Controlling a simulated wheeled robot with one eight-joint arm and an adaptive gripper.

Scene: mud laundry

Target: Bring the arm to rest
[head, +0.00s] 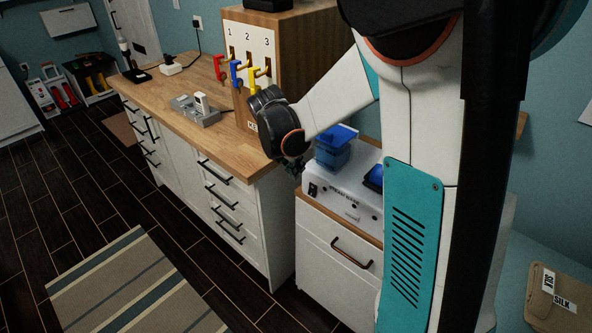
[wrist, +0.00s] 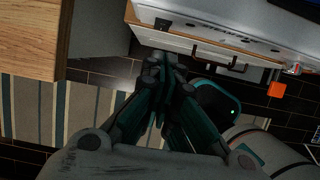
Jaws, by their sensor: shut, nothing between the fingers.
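My gripper (wrist: 166,62) is shut and empty in the wrist view, its dark fingers together in front of a white appliance. In the head view, my white arm reaches left from the column and bends down at a dark wrist joint. The gripper (head: 294,168) hangs below that joint, between the wooden counter (head: 225,148) and the white appliance (head: 346,190), and is mostly hidden there. The appliance with blue parts on top stands on a white cabinet (head: 330,258). I cannot tell how wide the gaps to the counter and appliance are.
A wooden board (head: 247,48) with numbered hooks holds red, blue and yellow pieces. A grey device (head: 196,110) sits on the counter. A striped rug (head: 135,290) lies on the dark floor. A brown pouch (head: 562,298) is at lower right.

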